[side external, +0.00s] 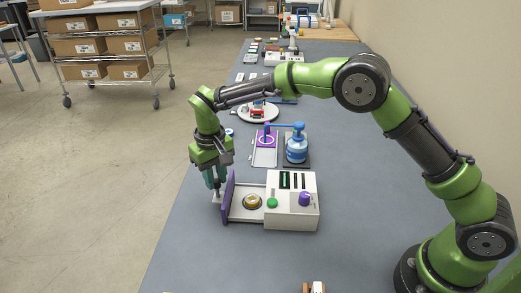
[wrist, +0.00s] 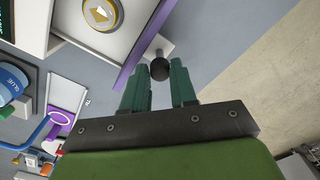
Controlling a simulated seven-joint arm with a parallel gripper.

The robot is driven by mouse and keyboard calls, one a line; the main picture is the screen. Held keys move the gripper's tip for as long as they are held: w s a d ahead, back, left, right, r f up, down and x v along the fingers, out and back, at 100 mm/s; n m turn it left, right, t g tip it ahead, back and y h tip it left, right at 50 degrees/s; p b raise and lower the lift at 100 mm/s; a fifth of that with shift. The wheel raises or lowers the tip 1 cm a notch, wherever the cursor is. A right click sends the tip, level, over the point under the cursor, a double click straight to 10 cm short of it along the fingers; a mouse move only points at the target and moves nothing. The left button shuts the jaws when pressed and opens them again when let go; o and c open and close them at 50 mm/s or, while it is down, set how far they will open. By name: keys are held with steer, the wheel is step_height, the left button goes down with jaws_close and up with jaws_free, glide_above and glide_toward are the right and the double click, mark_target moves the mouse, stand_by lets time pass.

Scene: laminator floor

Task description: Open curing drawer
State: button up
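The curing unit (side external: 294,199) is a white box on the bench, with a purple knob and a green button. Its drawer (side external: 246,213) is out to the left, and a round gold-and-white piece (side external: 252,202) lies in it. The drawer's purple front panel (side external: 229,198) also shows edge-on in the wrist view (wrist: 142,45). In the side view, my gripper (side external: 214,186) hides the handle.
A blue bottle (side external: 296,147) and a purple-ringed plate (side external: 265,148) stand behind the unit. A round white turntable (side external: 258,113) and other machines line the bench further back. A shelf trolley with boxes (side external: 105,45) stands on the floor. The bench's left edge is close to my gripper.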

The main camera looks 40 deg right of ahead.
steer(key=o, duration=0.4)
steer(key=shift+c, duration=0.2)
step_height(320, 180, up, 17)
stand_by(0.4)
steer(key=s+d+m+t, duration=0.1)
steer(key=s+d+t, duration=0.1)
steer(key=s+d, duration=0.3)
steer(key=s+d+m+t+y, duration=0.1)
steer(key=s+d, duration=0.5)
steer(key=s, duration=0.6)
steer(key=s+d+m+t+y, duration=0.1)
steer(key=s+d+t, duration=0.3)
steer(key=s, duration=0.5)
steer(key=shift+s+d+r+m, duration=0.35)
steer(key=shift+d+m, duration=0.15)
steer(key=shift+d, duration=0.25)
